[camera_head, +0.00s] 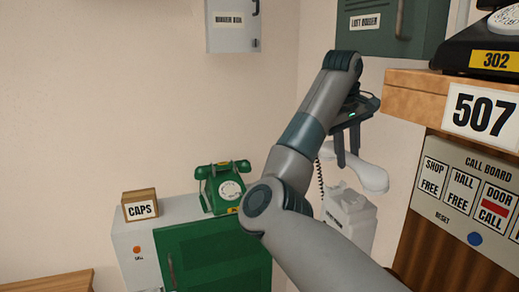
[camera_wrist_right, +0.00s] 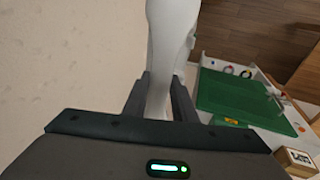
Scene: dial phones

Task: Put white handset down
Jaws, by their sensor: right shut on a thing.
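The white handset (camera_head: 372,178) is held in the air by my right gripper (camera_head: 347,160), whose two fingers are closed around its grip. The handset slants down to the right, above the white phone base (camera_head: 348,212). A dark coiled cord hangs to the left of it. In the right wrist view the handset (camera_wrist_right: 170,45) runs up between the two fingers (camera_wrist_right: 161,98) of my right gripper. The phone's cradle is partly hidden by my right arm and the handset. My left gripper is not in view.
A green dial phone (camera_head: 222,186) and a CAPS block (camera_head: 140,205) stand on a white cabinet with a green door (camera_head: 205,258). At right, a wooden shelf marked 507 (camera_head: 410,95) bears a black phone (camera_head: 490,40), above a call board (camera_head: 465,190).

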